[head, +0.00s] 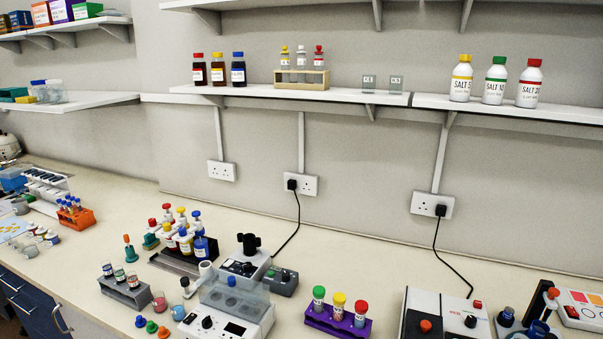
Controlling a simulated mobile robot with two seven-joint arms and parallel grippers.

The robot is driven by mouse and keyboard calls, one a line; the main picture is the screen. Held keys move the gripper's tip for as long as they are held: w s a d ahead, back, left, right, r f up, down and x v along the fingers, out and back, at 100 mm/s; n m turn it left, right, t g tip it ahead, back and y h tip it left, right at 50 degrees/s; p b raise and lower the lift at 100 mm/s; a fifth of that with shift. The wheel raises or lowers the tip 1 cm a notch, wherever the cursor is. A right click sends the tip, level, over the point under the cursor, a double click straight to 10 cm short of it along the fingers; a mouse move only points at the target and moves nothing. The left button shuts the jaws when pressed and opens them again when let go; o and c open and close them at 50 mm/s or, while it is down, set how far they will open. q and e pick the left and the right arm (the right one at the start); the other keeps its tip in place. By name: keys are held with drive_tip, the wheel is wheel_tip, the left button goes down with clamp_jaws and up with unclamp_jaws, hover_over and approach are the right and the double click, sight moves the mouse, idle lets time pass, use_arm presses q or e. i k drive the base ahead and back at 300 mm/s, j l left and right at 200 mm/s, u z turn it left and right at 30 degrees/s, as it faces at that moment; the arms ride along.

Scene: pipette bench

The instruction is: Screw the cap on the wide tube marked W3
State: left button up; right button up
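No label reading W3 is legible in the head view. A grey rack (126,293) at the lower left holds three small labelled tubes (119,276). A purple rack (336,325) at the lower middle holds tubes with a green cap (319,293), a yellow cap (339,298) and a red cap (361,307). Which of these tubes is W3 I cannot tell. Neither of my grippers is in view.
A clear-lidded device (228,311) stands between the two racks. Behind it are a dark rack of coloured bottles (180,242) and a grey instrument (243,263). A white-and-black machine (445,315) is at the right. Bare bench (340,240) lies along the wall.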

sight(338, 310)
drive_tip(key=i+j+z, duration=0.15)
drive_tip(key=j+z, duration=0.2)
drive_tip(key=j, duration=1.15)
drive_tip(key=j+z, duration=0.35)
drive_tip(key=j, duration=1.1)
